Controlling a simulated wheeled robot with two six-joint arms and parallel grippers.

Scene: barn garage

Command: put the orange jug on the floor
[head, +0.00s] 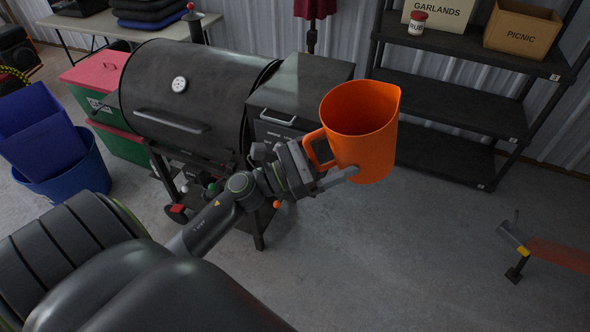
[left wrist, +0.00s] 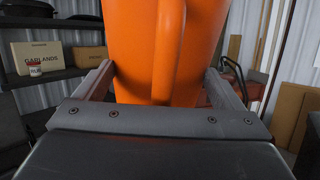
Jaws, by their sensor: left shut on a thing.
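The orange jug (head: 366,140) is held upright in the air in front of the black shelf in the head view. My left gripper (head: 330,172) is shut on it, on the side where its handle is. In the left wrist view the jug (left wrist: 150,45) fills the middle, between the two fingers of the left gripper (left wrist: 160,95). The bare grey concrete floor (head: 400,255) lies below the jug. My right gripper is not in view.
A black barrel grill (head: 190,95) stands left of the jug. A black shelf (head: 450,105) with boxes stands behind. Blue tubs (head: 70,160) are at the left. An orange and yellow item (head: 555,253) stands at the right edge. The middle floor is clear.

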